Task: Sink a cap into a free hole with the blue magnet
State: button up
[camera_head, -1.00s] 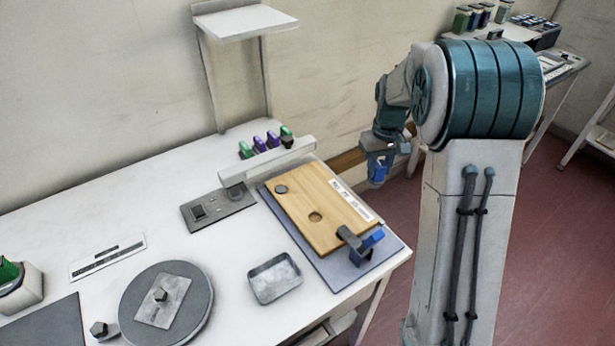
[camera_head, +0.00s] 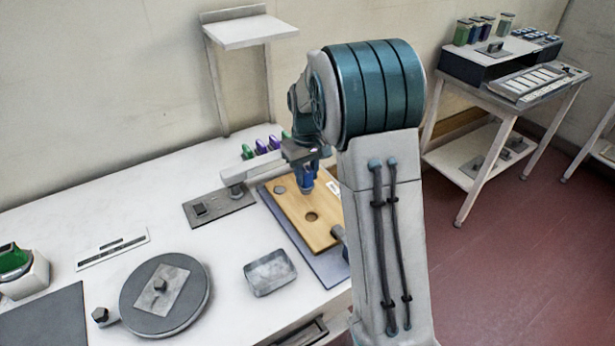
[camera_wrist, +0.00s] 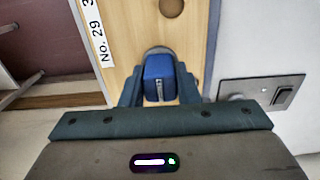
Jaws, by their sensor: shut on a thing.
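My gripper (camera_wrist: 158,92) is shut on the blue magnet (camera_wrist: 159,78). In the head view, the magnet (camera_head: 306,183) points down over the far part of the wooden board (camera_head: 290,208). A round hole (camera_head: 311,217) lies in the board nearer the front; a hole also shows at the top of the wrist view (camera_wrist: 171,8). A grey hexagonal piece (camera_head: 279,190) sits at the board's left side. A grey rounded edge shows just beyond the magnet in the wrist view; I cannot tell whether it is a cap. Contact between magnet and board is unclear.
A metal tray (camera_head: 270,273) and a round dark turntable (camera_head: 165,296) stand left of the board. A switch plate (camera_head: 220,208) and a pale bar (camera_head: 240,173) are close to the board's left and back. My arm hides the board's right side.

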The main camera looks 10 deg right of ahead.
jog(key=n, duration=0.1)
jog(key=s+n, duration=0.1)
jog(key=n, duration=0.1)
jog(key=r+n, duration=0.1)
jog(key=n, duration=0.1)
jog(key=shift+s+r+p, duration=0.1)
jog(key=shift+s+p, duration=0.15)
jog(key=shift+p, duration=0.15)
jog(key=s+r+n+p, duration=0.2)
jog(key=s+r+n, duration=0.15)
jog(key=n, duration=1.25)
jog(key=shift+s+f+b, duration=0.25)
jog(key=shift+f+b, duration=1)
jog(key=shift+f, duration=0.6)
jog(key=shift+s+f+b, duration=0.2)
jog(key=shift+f+b, duration=1.05)
jog(key=shift+f, duration=0.55)
jog(key=shift+f+b, duration=0.4)
jog(key=shift+f, duration=0.45)
jog(key=shift+d, duration=0.15)
notch_tip(320, 180, up, 7)
jog(key=p, duration=0.5)
jog(key=shift+p, duration=0.35)
